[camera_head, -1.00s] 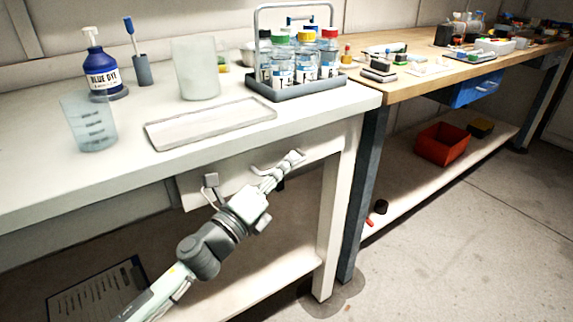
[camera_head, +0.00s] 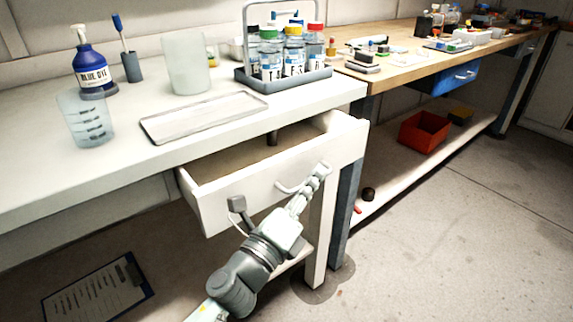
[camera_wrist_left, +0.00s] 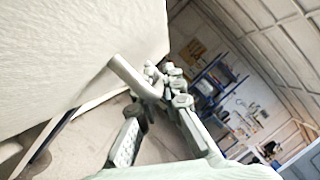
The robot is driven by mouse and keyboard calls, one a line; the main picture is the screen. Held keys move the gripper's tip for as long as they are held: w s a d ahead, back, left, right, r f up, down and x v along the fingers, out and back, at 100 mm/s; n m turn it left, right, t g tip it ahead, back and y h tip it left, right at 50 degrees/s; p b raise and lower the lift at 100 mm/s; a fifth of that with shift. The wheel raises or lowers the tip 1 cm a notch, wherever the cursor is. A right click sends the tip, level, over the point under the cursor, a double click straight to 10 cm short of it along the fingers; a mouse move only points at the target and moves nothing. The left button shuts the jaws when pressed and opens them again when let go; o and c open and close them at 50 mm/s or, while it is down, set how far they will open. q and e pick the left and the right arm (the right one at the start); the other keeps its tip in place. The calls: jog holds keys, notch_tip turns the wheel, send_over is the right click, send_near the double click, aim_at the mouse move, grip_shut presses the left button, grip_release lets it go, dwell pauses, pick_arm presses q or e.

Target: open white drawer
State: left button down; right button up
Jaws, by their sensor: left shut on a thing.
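The white drawer (camera_head: 235,205) under the white table is pulled partly out, and its inside shows from above. My left gripper (camera_head: 318,172) is at the drawer's front and shut on the white bar handle (camera_head: 290,187). In the left wrist view the handle (camera_wrist_left: 128,76) runs from the drawer front (camera_wrist_left: 75,50) to between the fingers of the left gripper (camera_wrist_left: 160,88). My right gripper is in neither view.
The white table (camera_head: 30,190) bears a flat tray (camera_head: 203,118), a bottle rack (camera_head: 285,82), a blue dye bottle (camera_head: 92,72) and beakers. A wooden bench with a blue drawer (camera_head: 455,78) and a red bin (camera_head: 424,131) stands at right. The floor in front is clear.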

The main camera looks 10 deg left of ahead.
pick_arm(q)
jog(key=s+d+b, duration=0.2)
jog(key=s+d, duration=0.6)
jog(key=d, duration=0.2)
jog(key=shift+s+d, duration=0.15)
jog(key=shift+d, duration=0.15)
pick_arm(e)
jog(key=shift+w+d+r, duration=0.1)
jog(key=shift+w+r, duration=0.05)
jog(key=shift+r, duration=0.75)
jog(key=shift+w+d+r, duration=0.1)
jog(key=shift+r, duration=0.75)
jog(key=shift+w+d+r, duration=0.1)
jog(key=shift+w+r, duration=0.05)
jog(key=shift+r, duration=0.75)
pick_arm(q)
jog(key=c, duration=1.9)
grip_release()
jog(key=v, duration=1.2)
